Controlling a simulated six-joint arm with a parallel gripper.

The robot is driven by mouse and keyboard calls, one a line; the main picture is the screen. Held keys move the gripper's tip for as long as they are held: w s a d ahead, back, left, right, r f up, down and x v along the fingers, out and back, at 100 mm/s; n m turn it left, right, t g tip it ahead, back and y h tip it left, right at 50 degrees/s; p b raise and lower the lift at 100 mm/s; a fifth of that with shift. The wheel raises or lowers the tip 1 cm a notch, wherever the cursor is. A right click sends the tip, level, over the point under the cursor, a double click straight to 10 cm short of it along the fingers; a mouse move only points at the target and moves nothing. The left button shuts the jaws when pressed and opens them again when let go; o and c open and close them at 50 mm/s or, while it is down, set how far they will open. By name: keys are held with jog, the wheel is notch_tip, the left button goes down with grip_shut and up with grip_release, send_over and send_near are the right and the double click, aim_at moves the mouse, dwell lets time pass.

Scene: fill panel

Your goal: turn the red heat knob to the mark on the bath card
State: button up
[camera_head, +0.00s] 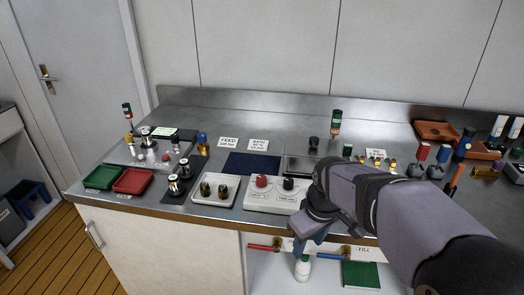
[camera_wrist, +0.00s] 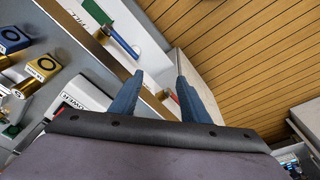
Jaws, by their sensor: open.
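The red heat knob (camera_head: 262,181) stands on the left of a white control box (camera_head: 272,203) near the counter's front edge. A black knob (camera_head: 288,184) sits to its right on the same box. The red knob's pointer and scale are too small to read. The bath card (camera_head: 259,145) stands upright behind the box; its small print is hard to read. My gripper (camera_head: 306,244) is in front of the counter edge, right of and below the red knob. In the wrist view my gripper (camera_wrist: 157,82) is open with nothing between its blue fingers. The red knob is not seen there.
A feed card (camera_head: 229,143) stands left of the bath card, with a dark blue mat (camera_head: 252,164) before them. A grey tray (camera_head: 215,192) with small parts is left of the box. Red and green trays lie farther left.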

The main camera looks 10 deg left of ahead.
jog(key=w+a+r+t+p, duration=0.1)
jog(key=w+a+r+p, duration=0.6)
jog(key=r, duration=0.3)
jog(key=m+t+y+p, duration=0.1)
jog(key=m+p, duration=0.3)
jog(key=p, duration=0.1)
send_near(262, 178)
jog(key=f, duration=0.1)
jog(key=shift+w+p+x, duration=0.2)
jog(key=shift+p+x, duration=1.15)
jog(key=shift+x, duration=2.4)
jog(key=shift+a+r, duration=0.1)
jog(key=shift+a, duration=0.05)
jog(key=shift+c, duration=0.5)
jog(key=c, duration=1)
